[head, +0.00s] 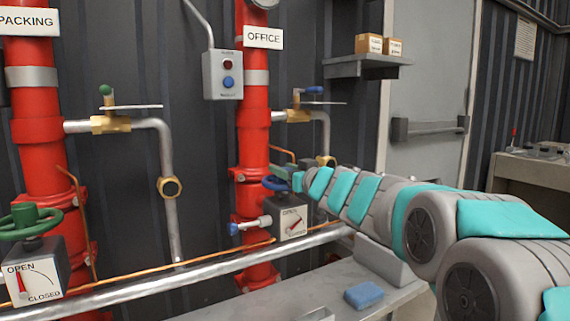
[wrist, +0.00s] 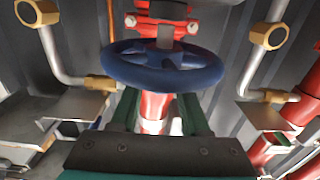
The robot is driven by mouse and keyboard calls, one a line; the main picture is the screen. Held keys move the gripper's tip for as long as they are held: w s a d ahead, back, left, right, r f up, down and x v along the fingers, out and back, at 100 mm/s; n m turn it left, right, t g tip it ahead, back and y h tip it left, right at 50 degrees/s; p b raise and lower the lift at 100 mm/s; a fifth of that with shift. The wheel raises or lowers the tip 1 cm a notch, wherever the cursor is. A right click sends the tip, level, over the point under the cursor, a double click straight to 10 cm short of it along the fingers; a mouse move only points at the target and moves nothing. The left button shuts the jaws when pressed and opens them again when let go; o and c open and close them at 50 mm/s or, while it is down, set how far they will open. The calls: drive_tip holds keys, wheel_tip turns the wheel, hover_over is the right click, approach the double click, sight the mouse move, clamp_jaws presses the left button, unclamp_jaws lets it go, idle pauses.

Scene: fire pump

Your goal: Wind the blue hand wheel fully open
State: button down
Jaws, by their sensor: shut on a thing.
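The blue hand wheel (head: 273,184) sits on top of the valve's dial box (head: 290,222) at the right red pipe, under the OFFICE sign. The dial shows the word OPEN and a slanted red pointer; its other lettering is too small to read. My gripper (head: 284,178) reaches the wheel from the right and hides part of it. My gripper (wrist: 160,98) is shut on the wheel's near rim, one finger towards each side; the exact contact is partly hidden.
A green hand wheel (head: 30,222) stands on another dial box at the left red pipe (head: 38,130). A blue-tipped side fitting (head: 248,226) sticks out left of the dial box. A silver pipe (head: 190,277) crosses in front. A blue sponge (head: 364,295) lies on the bench.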

drive_tip(key=n+g+y, duration=0.2)
drive_tip(key=g, duration=0.1)
drive_tip(key=n+g+y, duration=0.3)
drive_tip(key=shift+w+d+f+y, duration=0.15)
drive_tip(key=shift+y, duration=0.15)
drive_tip(key=shift+n+g+y, duration=1)
drive_tip(key=shift+n+g, duration=0.8)
drive_tip(key=shift+g, duration=0.7)
drive_tip(key=shift+n+g, duration=0.5)
drive_tip(key=shift+g, duration=0.2)
drive_tip(key=shift+r+n+g, duration=0.25)
drive_tip(key=shift+n+g, duration=0.75)
drive_tip(key=shift+g, duration=0.5)
drive_tip(key=shift+c, duration=1.9)
unclamp_jaws()
drive_tip(key=shift+a, duration=0.2)
drive_tip(key=shift+f, duration=0.1)
